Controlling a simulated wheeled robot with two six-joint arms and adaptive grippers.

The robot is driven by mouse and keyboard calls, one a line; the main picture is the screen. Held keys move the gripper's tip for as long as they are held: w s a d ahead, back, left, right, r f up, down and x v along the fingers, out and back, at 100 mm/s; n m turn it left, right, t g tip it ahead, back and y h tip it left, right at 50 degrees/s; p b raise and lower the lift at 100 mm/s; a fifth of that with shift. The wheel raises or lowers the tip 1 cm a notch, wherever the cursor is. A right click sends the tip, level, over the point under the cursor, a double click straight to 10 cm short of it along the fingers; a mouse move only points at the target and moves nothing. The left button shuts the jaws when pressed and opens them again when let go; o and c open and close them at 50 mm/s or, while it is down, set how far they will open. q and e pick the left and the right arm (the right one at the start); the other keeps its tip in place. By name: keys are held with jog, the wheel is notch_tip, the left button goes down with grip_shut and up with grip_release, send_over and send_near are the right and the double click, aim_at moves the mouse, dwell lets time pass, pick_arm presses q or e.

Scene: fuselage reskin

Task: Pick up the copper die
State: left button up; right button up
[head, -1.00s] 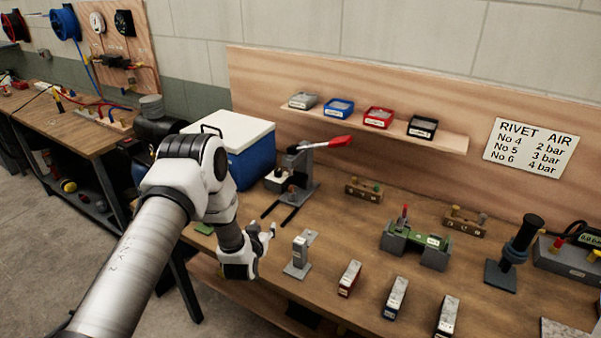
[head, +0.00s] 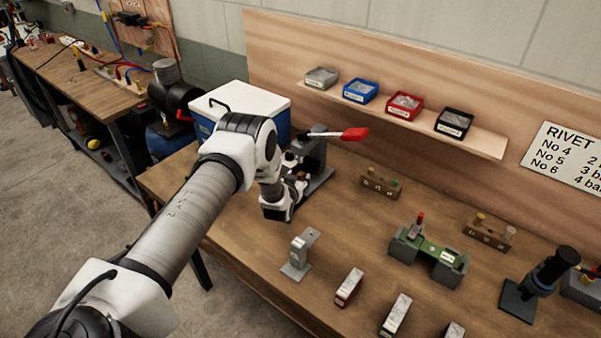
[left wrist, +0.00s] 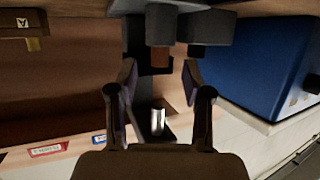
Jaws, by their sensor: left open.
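My left gripper (head: 296,188) is at the front of the grey bench press (head: 313,160) with the red-ended lever. In the left wrist view its two fingers (left wrist: 158,76) are spread, with nothing seen gripped. A small copper-brown patch (left wrist: 160,57) shows beyond the fingertips, between dark press parts. I cannot tell whether it is the copper die or bare wood. In the head view the gripper and forearm hide much of the press's front. My right gripper is not in view.
Wooden holders with small dies (head: 380,184) stand right of the press. A blue cooler (head: 240,105) stands behind my arm. A grey stand (head: 300,254) and several labelled blocks (head: 348,287) are nearer the front edge. A bin shelf (head: 480,140) runs above.

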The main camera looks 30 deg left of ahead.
pick_arm(q)
jog(key=shift+x, duration=0.95)
jog(key=shift+s+d+r, duration=0.1)
jog(key=shift+s, duration=0.25)
jog(key=shift+c, duration=0.4)
grip_shut()
